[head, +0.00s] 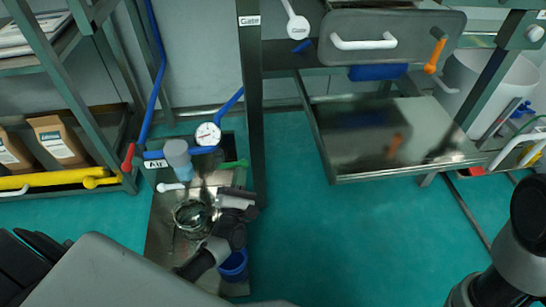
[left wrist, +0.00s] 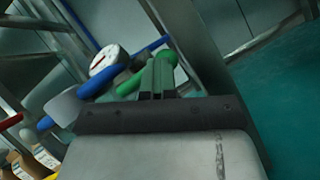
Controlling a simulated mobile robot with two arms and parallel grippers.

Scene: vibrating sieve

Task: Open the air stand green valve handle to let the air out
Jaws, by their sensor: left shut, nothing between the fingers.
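The green valve handle (head: 234,164) sticks out to the right of the blue air pipe, below the round white gauge (head: 208,134) and right of the AIR label (head: 156,162). In the left wrist view the green handle (left wrist: 132,82) runs up toward the fingers. My left gripper (head: 237,183) is just below the handle in the head view. Its fingers (left wrist: 158,72) are shut and empty, overlapping the handle's end in the wrist view. I cannot tell whether they touch it. My right arm shows at the lower right, but its gripper is not visible.
A red handle (head: 128,157) and a white handle (head: 171,187) sit on the same piping. A dark metal post (head: 252,100) stands close to the right.

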